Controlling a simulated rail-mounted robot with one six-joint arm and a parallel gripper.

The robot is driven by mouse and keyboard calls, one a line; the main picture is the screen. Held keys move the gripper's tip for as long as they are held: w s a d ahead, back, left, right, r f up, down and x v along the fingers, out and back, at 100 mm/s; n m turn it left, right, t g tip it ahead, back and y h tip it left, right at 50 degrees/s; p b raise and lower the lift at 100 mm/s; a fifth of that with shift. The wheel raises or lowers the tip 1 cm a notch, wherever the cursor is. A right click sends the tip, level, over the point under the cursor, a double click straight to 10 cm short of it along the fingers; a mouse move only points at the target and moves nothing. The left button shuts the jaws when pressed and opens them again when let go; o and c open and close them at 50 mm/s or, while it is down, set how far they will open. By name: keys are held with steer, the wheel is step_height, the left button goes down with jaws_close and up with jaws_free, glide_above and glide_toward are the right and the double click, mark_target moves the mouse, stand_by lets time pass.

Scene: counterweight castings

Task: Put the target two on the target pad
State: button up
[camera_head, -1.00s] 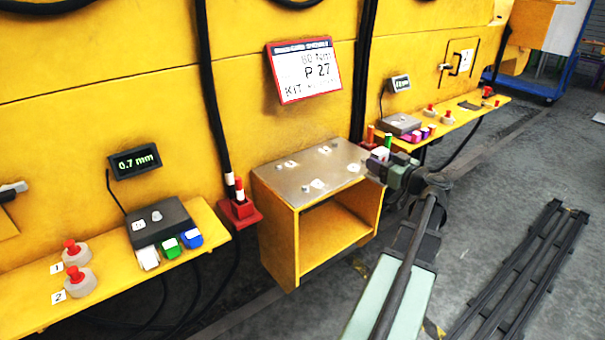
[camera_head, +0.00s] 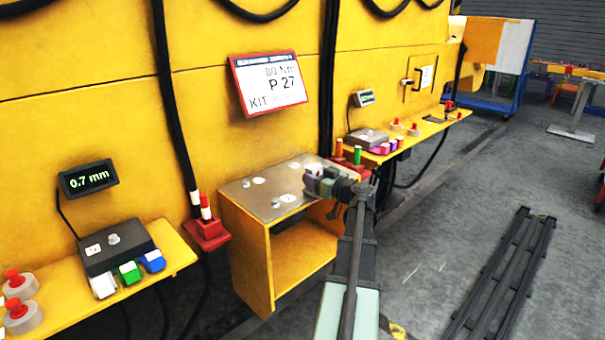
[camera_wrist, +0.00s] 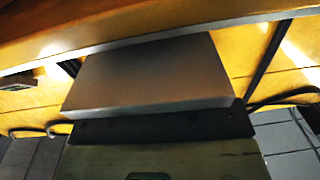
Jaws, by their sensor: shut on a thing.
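My gripper (camera_head: 314,182) is at the right end of the metal top of a yellow stand (camera_head: 262,190). It is shut on a small pale thing that the head view shows too small and partly hidden to name. In the wrist view a plain grey block (camera_wrist: 150,75) fills the middle, close and blurred; I cannot tell whether it is the held thing. Small pale discs and labels (camera_head: 259,181) lie on the stand's top. I cannot tell which of these marks is the target pad or which piece is target two.
Left shelf (camera_head: 185,250) holds a dark box (camera_head: 115,255), white, green and blue blocks, and red-topped pieces (camera_head: 22,315). A red holder (camera_head: 206,232) stands beside the stand. The right shelf (camera_head: 435,125) carries more red-topped pieces. A dark rack (camera_head: 500,275) lies on the floor.

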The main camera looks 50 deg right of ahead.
steer(key=w, duration=0.5)
steer(key=shift+w+d+f, duration=0.15)
steer(key=shift+w+d, duration=0.15)
steer(key=shift+d, duration=0.05)
steer(key=shift+s, duration=0.1)
steer(key=shift+f+b, duration=0.2)
steer(key=shift+b, duration=0.15)
steer(key=o, duration=1.1)
steer(key=s, duration=0.3)
steer(key=s+a, duration=0.1)
steer(key=s, duration=0.6)
steer(key=shift+s+a+r, duration=0.1)
steer(key=shift+s+a, duration=0.15)
steer(key=shift+s, duration=0.1)
steer(key=shift+o, duration=0.6)
